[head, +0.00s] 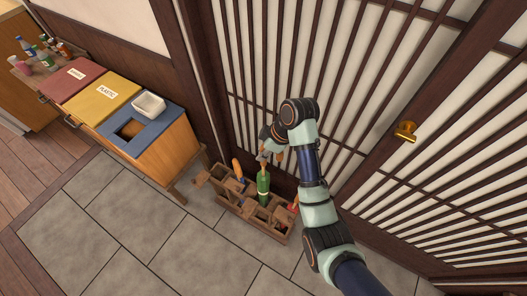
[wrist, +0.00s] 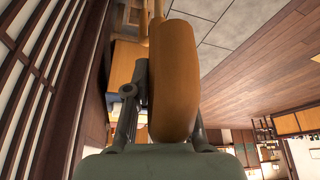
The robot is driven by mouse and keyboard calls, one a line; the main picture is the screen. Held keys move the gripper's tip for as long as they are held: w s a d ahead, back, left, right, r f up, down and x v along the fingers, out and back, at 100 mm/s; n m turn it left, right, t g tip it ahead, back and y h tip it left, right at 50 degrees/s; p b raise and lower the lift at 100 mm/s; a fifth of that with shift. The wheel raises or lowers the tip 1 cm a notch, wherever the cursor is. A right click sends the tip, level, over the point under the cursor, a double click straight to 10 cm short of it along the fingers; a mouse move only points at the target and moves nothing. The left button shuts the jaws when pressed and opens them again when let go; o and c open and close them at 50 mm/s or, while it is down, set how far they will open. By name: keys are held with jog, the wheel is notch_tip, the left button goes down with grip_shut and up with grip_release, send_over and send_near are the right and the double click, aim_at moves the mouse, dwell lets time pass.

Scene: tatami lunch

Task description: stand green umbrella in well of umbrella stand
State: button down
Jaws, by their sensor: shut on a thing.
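The green umbrella (head: 263,184) hangs roughly upright below my gripper (head: 266,156) in the head view. My gripper is shut on its orange-brown handle (wrist: 174,80), which fills the middle of the wrist view between the two fingers. The wooden umbrella stand (head: 228,203) stands on the tiles against the lattice wall and has several square wells. The umbrella's lower part overlaps the middle of the stand in the head view. I cannot tell whether its tip is inside a well or in front of one.
A blue umbrella with an orange handle (head: 237,168) is in the stand at the left, and something red (head: 293,206) is at its right end. A wooden bin cabinet (head: 150,140) with a white tub (head: 149,105) stands left of it. The tiled floor in front is clear.

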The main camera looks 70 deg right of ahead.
notch_tip(320, 180, up, 28)
jog(key=p, duration=2.8)
